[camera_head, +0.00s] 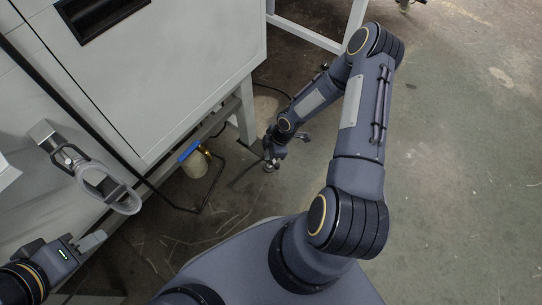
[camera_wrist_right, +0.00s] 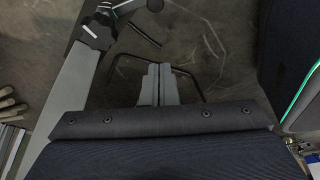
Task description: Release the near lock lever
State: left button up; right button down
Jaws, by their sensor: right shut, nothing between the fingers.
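A grey lever with a loop-shaped end (camera_head: 112,191) sticks out from the side of the pale cabinet in the head view. I cannot tell for certain whether it is the near lock lever. My left gripper (camera_head: 93,241) is just below the loop, with a visible gap; its opening is unclear. My right gripper (camera_head: 271,161) hangs low beside the cabinet leg. In the right wrist view its two grey fingers (camera_wrist_right: 158,84) are together with nothing between them. A dark knob with a pale handle (camera_wrist_right: 96,30) lies ahead and left of those fingers, apart from them.
The pale cabinet (camera_head: 165,75) fills the upper left. A blue-handled valve (camera_head: 189,151) and a bent dark pipe (camera_head: 197,208) are under its edge. A white frame leg (camera_head: 354,20) stands at the back. The concrete floor (camera_head: 460,150) at right is clear.

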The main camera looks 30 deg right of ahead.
notch_tip(320, 180, down, 8)
jog(key=d+b, duration=0.1)
jog(key=b, duration=0.3)
jog(key=shift+s, duration=0.25)
jog(key=shift+s+d+r, duration=0.1)
jog(key=shift+d, duration=0.1)
